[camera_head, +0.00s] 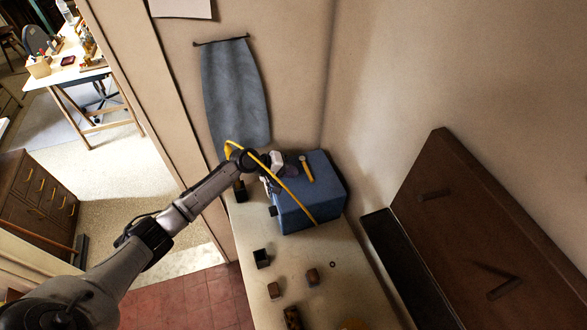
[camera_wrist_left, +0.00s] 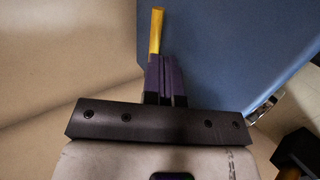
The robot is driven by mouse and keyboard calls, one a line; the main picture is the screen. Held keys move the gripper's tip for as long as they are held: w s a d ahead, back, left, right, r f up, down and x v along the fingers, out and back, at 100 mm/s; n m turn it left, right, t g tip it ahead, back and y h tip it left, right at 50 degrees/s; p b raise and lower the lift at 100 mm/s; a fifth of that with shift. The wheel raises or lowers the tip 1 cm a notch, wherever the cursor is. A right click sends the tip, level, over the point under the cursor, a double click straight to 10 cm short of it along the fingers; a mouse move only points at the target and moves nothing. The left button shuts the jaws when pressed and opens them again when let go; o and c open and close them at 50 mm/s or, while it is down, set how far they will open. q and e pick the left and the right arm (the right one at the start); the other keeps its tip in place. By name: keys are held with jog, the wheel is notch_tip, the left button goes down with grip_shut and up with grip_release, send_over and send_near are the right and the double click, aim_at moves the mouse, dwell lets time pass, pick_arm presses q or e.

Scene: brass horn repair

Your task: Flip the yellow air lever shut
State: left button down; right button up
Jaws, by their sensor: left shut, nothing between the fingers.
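The yellow lever (camera_head: 306,170) is a short bar on top of a blue box (camera_head: 318,202) at the back of the bench. In the left wrist view the yellow lever (camera_wrist_left: 157,28) stands just beyond my fingertips, its lower end hidden behind them. The blue box (camera_wrist_left: 225,45) fills the upper right there. My left gripper (camera_head: 283,162) is at the box's left top edge, just left of the lever. Its dark fingers (camera_wrist_left: 165,72) are shut with nothing between them. I cannot tell whether they touch the lever. My right gripper is not in view.
A yellow hose (camera_head: 290,191) arcs over my left wrist and down the box's front. Small dark blocks (camera_head: 262,258) and brown blocks (camera_head: 312,275) lie on the bench (camera_head: 340,285). A grey cloth (camera_head: 235,95) hangs on the wall. A brown panel (camera_head: 480,230) stands at right.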

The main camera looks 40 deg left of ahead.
pick_arm(q)
jog(key=b+v, duration=0.1)
jog(key=v, duration=0.9)
jog(key=shift+s+d+r, duration=0.15)
jog(key=shift+s+r, duration=0.05)
jog(key=shift+s, duration=0.3)
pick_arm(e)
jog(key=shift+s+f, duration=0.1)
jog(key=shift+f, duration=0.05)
pick_arm(q)
jog(key=shift+m, duration=0.3)
